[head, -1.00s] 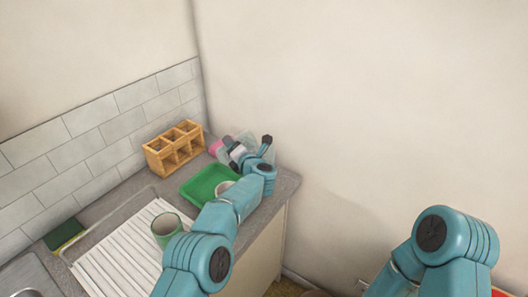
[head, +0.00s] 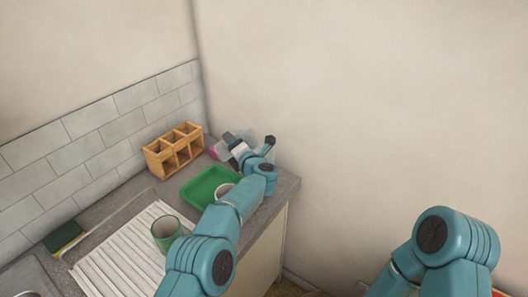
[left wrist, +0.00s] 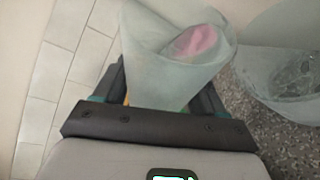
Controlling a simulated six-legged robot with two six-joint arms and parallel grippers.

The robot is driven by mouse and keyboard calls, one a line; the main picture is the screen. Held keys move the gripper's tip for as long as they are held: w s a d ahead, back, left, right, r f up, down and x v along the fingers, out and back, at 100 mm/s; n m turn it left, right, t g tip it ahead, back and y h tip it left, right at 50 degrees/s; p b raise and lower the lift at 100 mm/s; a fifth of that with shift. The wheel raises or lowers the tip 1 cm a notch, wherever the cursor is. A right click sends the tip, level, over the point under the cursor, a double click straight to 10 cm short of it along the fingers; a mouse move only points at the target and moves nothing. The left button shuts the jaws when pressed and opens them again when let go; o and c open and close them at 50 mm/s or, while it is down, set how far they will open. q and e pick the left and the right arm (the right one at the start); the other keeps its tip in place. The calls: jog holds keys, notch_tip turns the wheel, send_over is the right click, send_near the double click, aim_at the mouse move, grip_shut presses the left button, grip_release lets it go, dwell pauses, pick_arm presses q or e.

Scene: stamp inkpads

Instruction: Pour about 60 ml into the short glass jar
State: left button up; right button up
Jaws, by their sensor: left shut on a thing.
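My left gripper (head: 240,150) is over the far corner of the counter. In the left wrist view its fingers (left wrist: 162,88) are shut on a translucent, pale greenish vessel (left wrist: 150,45). A pink patch shows in or through this vessel; I cannot tell which. A second clear glass vessel (left wrist: 285,90) stands on the speckled counter to the right of the held one, possibly the short glass jar. In the head view my gripper and wrist hide most of both vessels, and a bit of pink (head: 216,151) shows beside the gripper. My right gripper is out of view.
A green tray (head: 190,196) with a white cup (head: 222,189) lies beside my left forearm. A wooden compartment rack (head: 174,150) stands against the tiles. A green sponge (head: 64,236) lies further left.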

pick_arm(q)
jog(key=shift+s+r, duration=0.2)
jog(key=shift+r, duration=0.1)
jog(key=shift+w+f, duration=0.1)
jog(key=shift+w, duration=0.15)
jog(key=shift+s+d, duration=0.1)
jog(key=shift+s, duration=0.1)
jog(key=shift+w+d, duration=0.15)
jog(key=shift+d+r+m, duration=0.1)
jog(key=shift+r+m, duration=0.2)
jog(key=shift+r, duration=0.05)
jog(key=shift+t, duration=0.3)
jog(key=shift+y, duration=0.3)
jog(key=shift+r, duration=0.15)
